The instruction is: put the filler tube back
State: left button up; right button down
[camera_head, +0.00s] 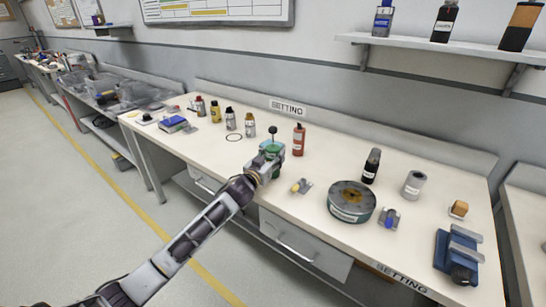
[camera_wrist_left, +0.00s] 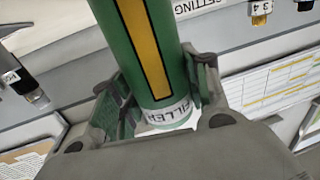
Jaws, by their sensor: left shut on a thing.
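The filler tube (camera_wrist_left: 160,60) is green with a yellow stripe and a white band reading FILLER. In the left wrist view it sits between the two fingers of my left gripper (camera_head: 268,159), which is shut on it. In the head view the green tube (camera_head: 272,147) shows partly, with a dark knob above it, over the front part of the bench. The gripper hides its lower part, and I cannot tell whether it touches the bench. My right gripper is not in view.
The white bench (camera_head: 240,165) holds several small bottles (camera_head: 230,118) behind and left, and a red bottle (camera_head: 299,139) right of the gripper.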

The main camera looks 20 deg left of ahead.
pick_arm(q)
jog(key=o, duration=1.3)
jog(key=shift+f, duration=0.1)
